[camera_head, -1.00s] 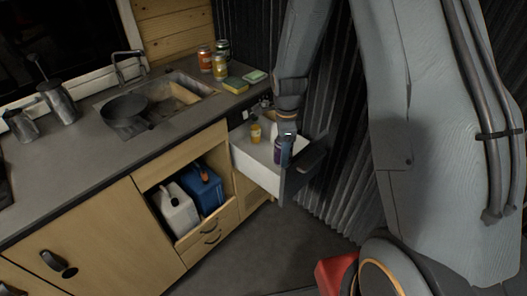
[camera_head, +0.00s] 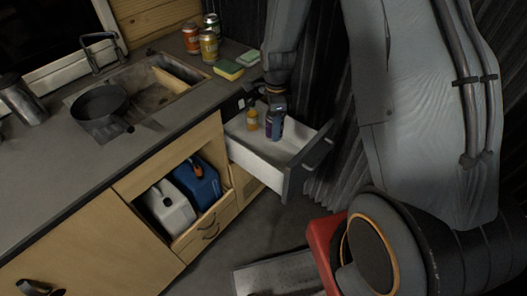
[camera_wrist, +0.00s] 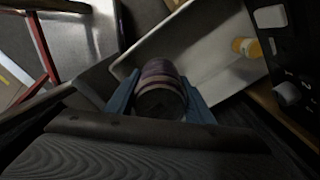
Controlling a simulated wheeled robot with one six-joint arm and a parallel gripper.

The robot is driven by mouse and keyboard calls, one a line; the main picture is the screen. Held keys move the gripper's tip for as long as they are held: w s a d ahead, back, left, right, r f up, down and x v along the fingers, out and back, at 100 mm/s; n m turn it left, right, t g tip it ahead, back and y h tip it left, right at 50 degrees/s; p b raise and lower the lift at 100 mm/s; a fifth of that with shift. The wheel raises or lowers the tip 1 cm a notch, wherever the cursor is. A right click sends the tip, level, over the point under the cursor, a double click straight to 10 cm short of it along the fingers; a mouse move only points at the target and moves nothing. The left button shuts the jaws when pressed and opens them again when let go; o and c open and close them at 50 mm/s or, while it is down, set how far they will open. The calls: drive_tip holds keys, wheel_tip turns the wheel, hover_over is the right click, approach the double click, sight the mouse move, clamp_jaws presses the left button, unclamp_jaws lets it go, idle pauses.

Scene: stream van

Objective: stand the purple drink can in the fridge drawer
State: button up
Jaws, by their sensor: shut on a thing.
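The purple drink can (camera_head: 275,126) is upright at the open fridge drawer (camera_head: 262,158), a white-lined drawer with a dark front. In the wrist view the can (camera_wrist: 160,84) sits between the two blue fingers of my gripper (camera_wrist: 161,102), which is shut on it. My gripper (camera_head: 276,108) holds the can from above in the head view. The can is over or inside the drawer's interior; I cannot tell whether its base touches the drawer floor. A small yellow-orange bottle (camera_head: 251,119) stands in the drawer to the left of the can, and shows in the wrist view (camera_wrist: 245,47).
Several cans (camera_head: 208,44) and a sponge (camera_head: 228,69) stand on the counter behind the drawer. A sink with a dark pan (camera_head: 100,105) is at left. White and blue jugs (camera_head: 171,207) fill the cubby below. The front part of the drawer is clear.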

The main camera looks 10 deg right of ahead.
drive_tip(key=shift+f+b, duration=0.45)
drive_tip(key=shift+f, duration=9.65)
drive_tip(key=shift+f, duration=0.2)
drive_tip(key=o, duration=1.3)
drive_tip(key=shift+r, duration=0.1)
